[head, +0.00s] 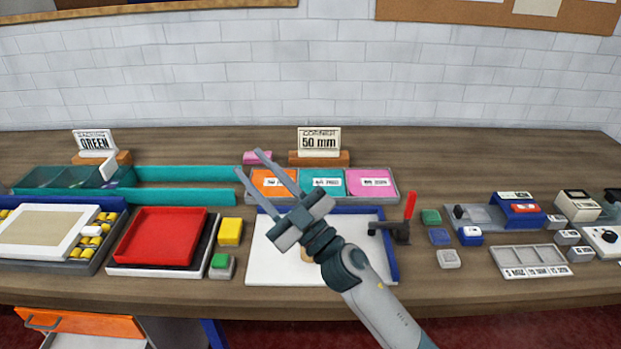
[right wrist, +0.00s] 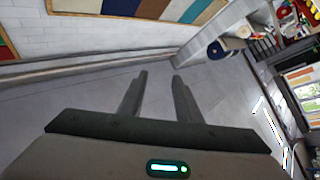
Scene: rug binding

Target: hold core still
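My right gripper (head: 254,172) is open and empty in the head view. It hangs above the white board (head: 265,264) with blue edges, its fingers pointing up and left toward the colored cards. The right wrist view shows its two fingers (right wrist: 158,92) apart with nothing between them. A small tan piece on the white board is mostly hidden behind the gripper, and I cannot tell whether it is the core. A black clamp with a red handle (head: 410,206) stands at the board's right side. My left gripper is not in view.
A red tray (head: 161,237), a yellow block (head: 230,231) and a green-topped block (head: 222,262) stand left of the board. A card tray (head: 394,194) and the "50 mm" sign (head: 319,142) are behind it. Small blocks and a grey sectioned tray (head: 530,261) stand to the right.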

